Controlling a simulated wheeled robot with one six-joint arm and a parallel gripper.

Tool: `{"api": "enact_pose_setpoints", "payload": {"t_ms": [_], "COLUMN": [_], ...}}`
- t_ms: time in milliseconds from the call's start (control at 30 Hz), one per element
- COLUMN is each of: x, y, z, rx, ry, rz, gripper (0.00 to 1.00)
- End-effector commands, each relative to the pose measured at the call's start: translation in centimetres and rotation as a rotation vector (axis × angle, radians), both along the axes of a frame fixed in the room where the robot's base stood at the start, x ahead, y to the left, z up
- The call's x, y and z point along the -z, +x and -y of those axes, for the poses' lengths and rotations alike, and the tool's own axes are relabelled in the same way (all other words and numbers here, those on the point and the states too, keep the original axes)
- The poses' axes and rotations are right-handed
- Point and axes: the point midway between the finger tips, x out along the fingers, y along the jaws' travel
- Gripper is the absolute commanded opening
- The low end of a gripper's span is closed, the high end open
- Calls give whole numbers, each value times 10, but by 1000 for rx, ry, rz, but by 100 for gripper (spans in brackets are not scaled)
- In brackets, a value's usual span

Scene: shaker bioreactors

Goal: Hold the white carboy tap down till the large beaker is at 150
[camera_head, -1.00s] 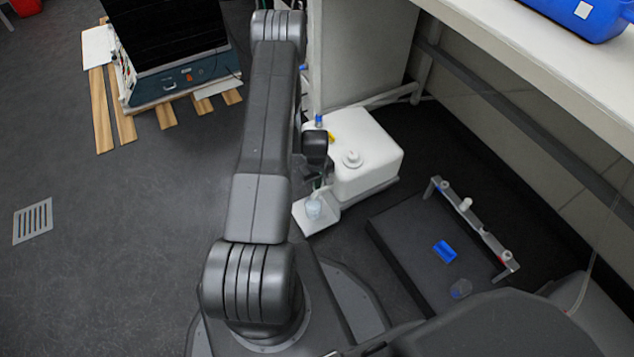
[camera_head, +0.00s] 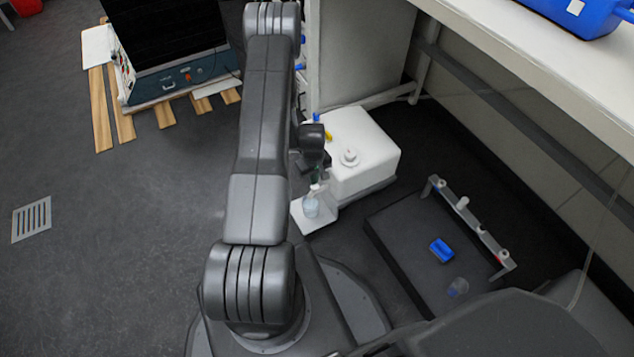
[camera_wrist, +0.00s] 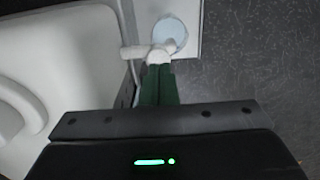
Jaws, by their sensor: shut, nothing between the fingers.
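The white carboy (camera_head: 362,150) stands on the floor right of my arm and fills the left of the wrist view (camera_wrist: 60,60). Its white tap (camera_wrist: 160,53) sticks out from its side. My gripper (camera_wrist: 160,75) is shut, with green fingers right at the tap; they appear to touch it. The beaker (camera_head: 311,206) stands under the tap on a white ledge (camera_head: 312,222). In the wrist view the beaker (camera_wrist: 171,32) shows from above as a pale bluish circle, partly covered by the tap. Its graduations and liquid level cannot be read.
A dark platform (camera_head: 410,260) with a metal rail (camera_head: 470,222), a blue block (camera_head: 442,250) and a small clear vessel (camera_head: 458,287) lies to the right. A white bench (camera_head: 560,70) overhangs the back right.

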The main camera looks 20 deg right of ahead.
Motion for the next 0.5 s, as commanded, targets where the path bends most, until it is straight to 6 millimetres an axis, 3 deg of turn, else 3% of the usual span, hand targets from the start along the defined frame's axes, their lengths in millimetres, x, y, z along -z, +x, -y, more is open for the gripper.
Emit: {"api": "enact_pose_setpoints", "payload": {"t_ms": [33, 200, 500], "x": [-21, -61, -101], "y": [1, 1, 0], "z": [0, 0, 0], "rx": [0, 0, 1], "ry": [-2, -2, -1], "rz": [3, 3, 2], "gripper": [0, 0, 0]}}
